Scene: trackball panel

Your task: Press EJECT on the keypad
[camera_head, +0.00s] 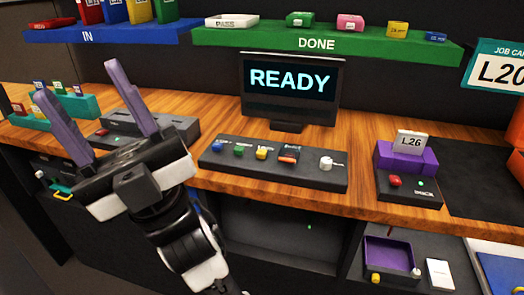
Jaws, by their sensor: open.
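A dark sloped keypad (225,161) lies on the wooden counter below the screen. It carries a blue button (217,144), a green button (239,150), a yellow button (262,153), a dark piece with red and orange (289,154) and a white knob (326,163). Their labels are too small to read, so I cannot tell which is EJECT. My gripper (77,82) is at the left, open and empty, its two purple fingers spread wide and pointing up. It is left of the keypad, apart from it, and partly hides a grey device behind it.
A screen (290,88) reads READY. At right, a purple block (407,156) holding an L26 card sits on a black unit with a red button (395,181). A grey device (175,127) and teal racks (82,107) stand left. IN and DONE (316,44) shelves hang above.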

